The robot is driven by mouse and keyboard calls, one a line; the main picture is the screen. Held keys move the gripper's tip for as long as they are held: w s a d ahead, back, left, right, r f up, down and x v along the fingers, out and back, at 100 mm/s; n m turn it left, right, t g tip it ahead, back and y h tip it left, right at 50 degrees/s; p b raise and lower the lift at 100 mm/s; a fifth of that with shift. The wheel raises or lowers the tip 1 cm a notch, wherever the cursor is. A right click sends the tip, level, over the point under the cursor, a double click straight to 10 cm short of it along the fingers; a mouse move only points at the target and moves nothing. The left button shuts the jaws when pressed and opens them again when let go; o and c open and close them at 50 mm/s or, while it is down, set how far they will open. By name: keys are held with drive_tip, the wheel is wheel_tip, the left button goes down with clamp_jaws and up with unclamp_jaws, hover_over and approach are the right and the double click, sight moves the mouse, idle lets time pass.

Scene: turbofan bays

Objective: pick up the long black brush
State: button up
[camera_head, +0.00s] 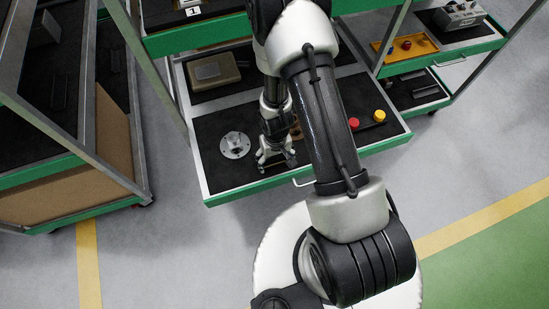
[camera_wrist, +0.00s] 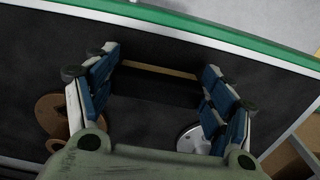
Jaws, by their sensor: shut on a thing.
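The long black brush (camera_wrist: 158,90) lies between the fingers of my gripper in the wrist view. It has a dark body with a thin tan strip along one edge, and its ends meet the blue finger pads. My gripper (camera_wrist: 157,78) is shut on it, low over the black-lined drawer. In the head view my gripper (camera_head: 276,163) points down into the drawer near its front edge. The brush is too dark there to make out clearly.
A round metal flange (camera_head: 235,145) lies just left of my gripper. A brown round part (camera_wrist: 62,115) is close on the other side in the wrist view. The green drawer edge (camera_head: 250,190) is in front. Red and yellow knobs (camera_head: 380,115) sit to the right, a box (camera_head: 212,71) behind.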

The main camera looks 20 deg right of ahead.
sight(275, 159)
drive_tip(key=shift+c, duration=0.4)
drive_tip(key=shift+r, duration=0.1)
drive_tip(key=shift+r+p, duration=0.55)
drive_tip(key=shift+p, duration=0.1)
wheel_tip(275, 159, up, 19)
drive_tip(key=p, duration=1)
drive_tip(key=shift+f, duration=0.15)
